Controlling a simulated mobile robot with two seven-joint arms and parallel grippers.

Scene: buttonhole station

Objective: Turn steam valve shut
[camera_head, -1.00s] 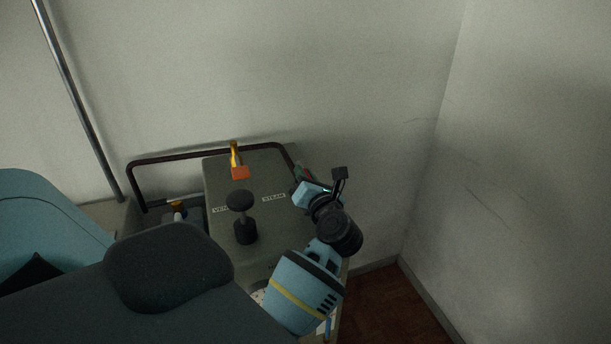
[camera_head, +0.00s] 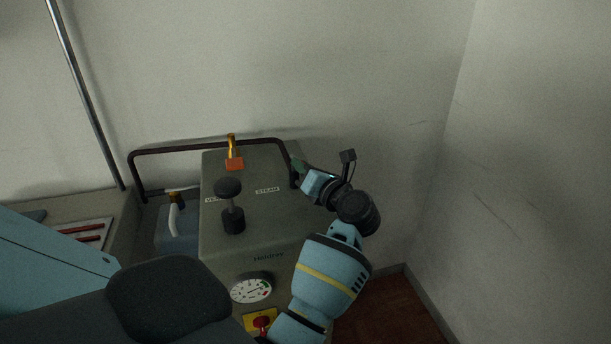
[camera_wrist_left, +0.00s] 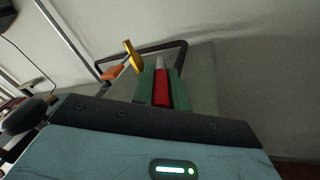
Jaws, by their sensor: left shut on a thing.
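A grey boiler box (camera_head: 232,168) stands against the wall, with a STEAM label (camera_head: 268,190) on its top. My left gripper (camera_head: 298,167) is at the box's right rear side, beside the dark rail. In the left wrist view, its green fingers (camera_wrist_left: 159,84) are shut on a red-sleeved lever (camera_wrist_left: 161,90) with a pale metal end, seemingly the steam valve's handle. The lever is hidden in the head view, so its angle to the box is hard to tell. My right gripper is not in view.
A black knob on a post (camera_head: 228,187) stands near a partly hidden label. An orange and yellow valve (camera_head: 234,161) is at the back. A dark rail (camera_head: 205,147) runs behind the box. A gauge (camera_head: 251,289) and red switch (camera_head: 262,323) are at the front. The wall is close.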

